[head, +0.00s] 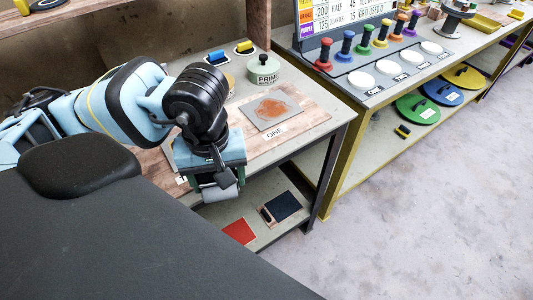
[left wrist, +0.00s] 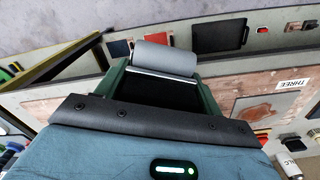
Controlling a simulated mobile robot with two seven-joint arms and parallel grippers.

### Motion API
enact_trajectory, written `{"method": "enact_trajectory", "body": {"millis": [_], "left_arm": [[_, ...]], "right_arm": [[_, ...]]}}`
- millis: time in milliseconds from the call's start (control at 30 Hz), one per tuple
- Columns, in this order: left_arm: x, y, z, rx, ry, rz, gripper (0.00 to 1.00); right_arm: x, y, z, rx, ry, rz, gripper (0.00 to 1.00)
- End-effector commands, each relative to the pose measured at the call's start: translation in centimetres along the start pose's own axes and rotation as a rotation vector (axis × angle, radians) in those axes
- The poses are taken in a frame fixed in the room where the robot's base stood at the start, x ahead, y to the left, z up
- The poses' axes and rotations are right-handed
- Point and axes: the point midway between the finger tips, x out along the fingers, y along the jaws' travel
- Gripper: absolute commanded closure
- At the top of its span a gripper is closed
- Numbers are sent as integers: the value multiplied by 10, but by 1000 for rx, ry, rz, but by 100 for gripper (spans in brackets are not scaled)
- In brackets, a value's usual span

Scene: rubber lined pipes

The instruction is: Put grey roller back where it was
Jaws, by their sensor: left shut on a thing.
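The grey roller (head: 219,191) is held by my left gripper (head: 216,184) at the front edge of the near bench, above the lower shelf. In the left wrist view the grey roller (left wrist: 165,58) lies across the tips of the green fingers, and my left gripper (left wrist: 160,75) is shut on it. The roller's handle is mostly hidden by the gripper. Small blue (head: 216,57) and yellow (head: 244,47) rollers rest at the back of the bench. My right gripper is not in view.
A primer tin (head: 263,70) and a grey plate with an orange patch (head: 271,109) stand on the bench by the ONE label. The lower shelf (head: 258,237) holds a red sheet (head: 239,231) and a dark pad (head: 286,206). A yellow-framed bench (head: 375,92) stands right; floor between is clear.

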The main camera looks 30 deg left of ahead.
Motion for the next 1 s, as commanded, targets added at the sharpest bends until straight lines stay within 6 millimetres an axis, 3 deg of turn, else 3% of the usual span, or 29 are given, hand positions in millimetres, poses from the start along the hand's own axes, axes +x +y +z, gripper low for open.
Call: {"method": "enact_trajectory", "body": {"millis": [367,1000], "left_arm": [[0,1,-6,1,1,2,58],[10,69,-109,1,1,4,58]], "right_arm": [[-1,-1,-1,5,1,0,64],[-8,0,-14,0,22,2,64]]}}
